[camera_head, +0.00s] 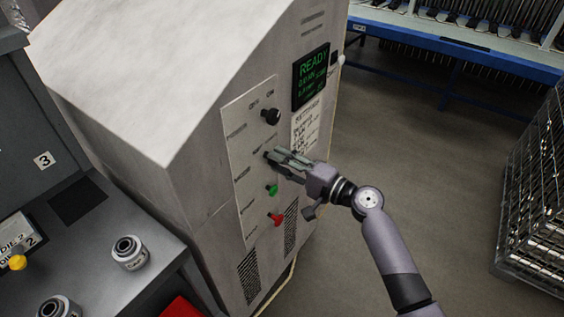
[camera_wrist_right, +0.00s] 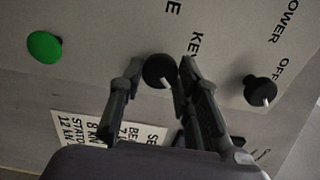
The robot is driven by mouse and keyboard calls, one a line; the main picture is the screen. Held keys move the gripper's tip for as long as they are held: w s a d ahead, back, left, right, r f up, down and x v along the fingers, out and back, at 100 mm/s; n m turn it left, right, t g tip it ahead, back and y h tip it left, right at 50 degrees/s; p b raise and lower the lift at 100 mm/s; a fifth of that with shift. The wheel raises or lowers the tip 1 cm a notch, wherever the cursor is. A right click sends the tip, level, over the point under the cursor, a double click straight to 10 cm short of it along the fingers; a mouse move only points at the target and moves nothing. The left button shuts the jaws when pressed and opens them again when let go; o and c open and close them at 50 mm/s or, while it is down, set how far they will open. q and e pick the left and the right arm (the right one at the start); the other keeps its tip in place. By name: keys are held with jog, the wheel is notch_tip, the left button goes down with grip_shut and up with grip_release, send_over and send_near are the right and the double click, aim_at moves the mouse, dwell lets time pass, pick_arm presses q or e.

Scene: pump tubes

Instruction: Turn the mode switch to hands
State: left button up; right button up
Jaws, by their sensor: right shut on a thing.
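The mode switch is a round black knob (camera_wrist_right: 159,70) with a pale pointer mark, on the pump machine's light panel. In the head view its edge (camera_head: 267,155) shows just past the fingertips, below the power knob. My right gripper (camera_head: 274,157) reaches it from the right and is shut on it. In the wrist view the two fingers (camera_wrist_right: 160,78) flank the knob. The mode label is mostly hidden or too small to read, so I cannot tell which position the pointer is at. My left gripper is not in view.
The black power knob (camera_head: 271,116) is above the switch; a green button (camera_head: 272,190) and a red button (camera_head: 277,219) are below. A screen (camera_head: 311,77) reads READY. A bench with dies (camera_head: 130,252) stands left, a wire cage (camera_head: 535,190) right. The floor between is clear.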

jog(key=o, duration=1.2)
jog(key=shift+c, duration=0.2)
jog(key=v, duration=1.2)
jog(key=shift+f, duration=0.1)
